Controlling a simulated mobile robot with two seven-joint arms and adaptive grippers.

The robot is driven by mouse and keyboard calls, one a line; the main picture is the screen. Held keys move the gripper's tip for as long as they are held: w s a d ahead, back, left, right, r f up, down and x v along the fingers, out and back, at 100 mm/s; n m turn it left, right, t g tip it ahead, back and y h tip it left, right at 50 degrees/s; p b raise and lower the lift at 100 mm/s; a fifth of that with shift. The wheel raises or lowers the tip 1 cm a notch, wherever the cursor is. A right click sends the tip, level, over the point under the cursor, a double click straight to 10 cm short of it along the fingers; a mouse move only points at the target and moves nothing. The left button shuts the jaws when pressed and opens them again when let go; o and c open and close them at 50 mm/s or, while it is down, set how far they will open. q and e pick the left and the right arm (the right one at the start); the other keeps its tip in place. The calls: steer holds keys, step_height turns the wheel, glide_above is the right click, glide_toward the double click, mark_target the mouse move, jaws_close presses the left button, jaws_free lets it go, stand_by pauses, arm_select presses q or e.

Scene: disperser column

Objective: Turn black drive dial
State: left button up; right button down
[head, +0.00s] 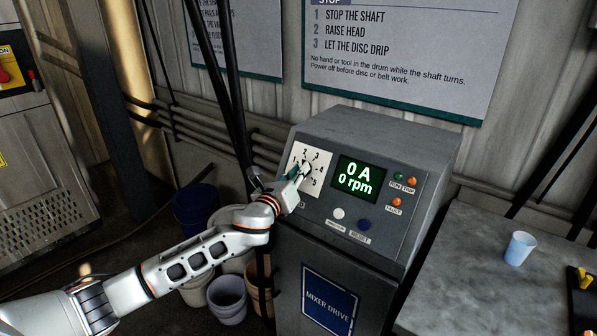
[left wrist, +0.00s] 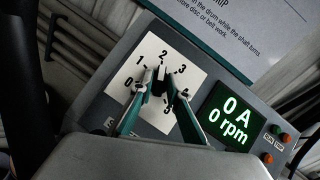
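The black drive dial (left wrist: 159,87) sits on a white plate (left wrist: 182,58) numbered from 0 to 5, on the sloped face of the mixer drive box. In the head view the plate (head: 299,153) shows left of the green display, with the dial partly covered by my gripper. My left gripper (head: 301,171) is at the dial. In the left wrist view its two fingertips (left wrist: 160,80) stand on either side of the dial, and the dial fills the gap between them. The exact pointer setting is hard to read. My right gripper is not in view.
The display (head: 359,177) reads 0 A and 0 rpm. Lamps (head: 397,201), a white button (head: 338,213) and a blue button (head: 363,224) are on the same panel. A grey table with a cup (head: 519,248) stands at right. Buckets (head: 227,298) stand below my left arm.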

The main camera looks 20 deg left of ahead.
arm_select(q)
steer(key=shift+s, duration=0.15)
steer(key=s, duration=0.4)
steer(key=s+a, duration=0.1)
steer(key=s, duration=0.6)
steer(key=shift+s+a, duration=0.2)
steer(key=shift+s, duration=0.15)
